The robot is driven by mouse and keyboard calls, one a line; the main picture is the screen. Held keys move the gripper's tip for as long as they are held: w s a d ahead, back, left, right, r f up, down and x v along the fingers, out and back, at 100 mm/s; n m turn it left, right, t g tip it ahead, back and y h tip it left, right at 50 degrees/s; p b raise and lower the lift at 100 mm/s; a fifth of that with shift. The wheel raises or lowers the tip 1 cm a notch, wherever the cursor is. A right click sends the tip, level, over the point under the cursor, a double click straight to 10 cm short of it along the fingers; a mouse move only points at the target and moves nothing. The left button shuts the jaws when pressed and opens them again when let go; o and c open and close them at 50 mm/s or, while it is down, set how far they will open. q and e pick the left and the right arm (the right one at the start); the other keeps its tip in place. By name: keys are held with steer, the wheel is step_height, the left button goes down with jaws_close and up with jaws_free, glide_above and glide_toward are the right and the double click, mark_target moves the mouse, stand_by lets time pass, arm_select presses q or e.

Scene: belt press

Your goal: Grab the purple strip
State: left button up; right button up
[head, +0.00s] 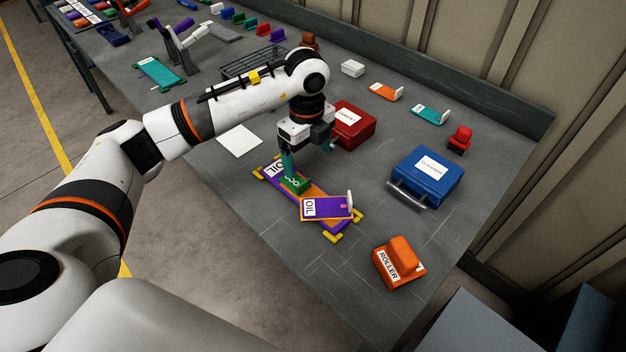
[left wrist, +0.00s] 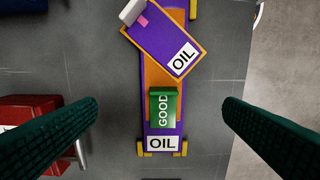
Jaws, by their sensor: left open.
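A purple strip (head: 328,208) with an orange edge, an OIL label and a white upright tab lies slantwise across a longer purple and orange base (head: 274,181). The base also bears an OIL label and sits between yellow corner pieces. A green block (head: 296,184) marked GOOD lies on the base near its labelled end. In the left wrist view the slanted strip (left wrist: 160,35) is beyond the green block (left wrist: 164,108). My left gripper (head: 303,166) is open and empty above the base, its fingers wide to either side of the green block in the left wrist view.
A red box (head: 353,126) stands close behind the left gripper. A blue box (head: 428,175) and an orange roller (head: 399,262) stand to the right. A white sheet (head: 239,140) lies left of the base. The table's near right is mostly clear.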

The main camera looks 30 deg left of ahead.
mark_target(304, 183)
arm_select(q)
steer(key=f, duration=0.2)
steer(key=s+f+p, duration=0.1)
steer(key=f, duration=0.2)
steer(key=shift+f, duration=0.25)
steer(key=shift+w+f+p, duration=0.15)
steer(key=shift+f+p, duration=0.2)
steer(key=f, duration=0.1)
steer(key=f+p, duration=0.1)
steer(key=f, duration=0.1)
steer(key=shift+w+a+f, duration=0.1)
steer(key=shift+a+f, duration=0.15)
steer(key=shift+a, duration=0.1)
steer(key=shift+f, duration=0.6)
steer(key=shift+c, duration=1.1)
steer(key=shift+w+r, duration=0.1)
steer(key=c, duration=1.1)
steer(key=shift+o, duration=0.2)
step_height(304, 183, up, 9)
steer(key=shift+f+b, duration=0.1)
steer(key=shift+b, duration=0.8)
steer(key=shift+r, duration=0.6)
arm_select(e)
steer(key=shift+s+d+r, duration=0.1)
steer(key=shift+s+r, duration=0.2)
steer(key=shift+s, duration=0.5)
steer(key=shift+s+r, duration=0.25)
steer(key=shift+s, duration=0.5)
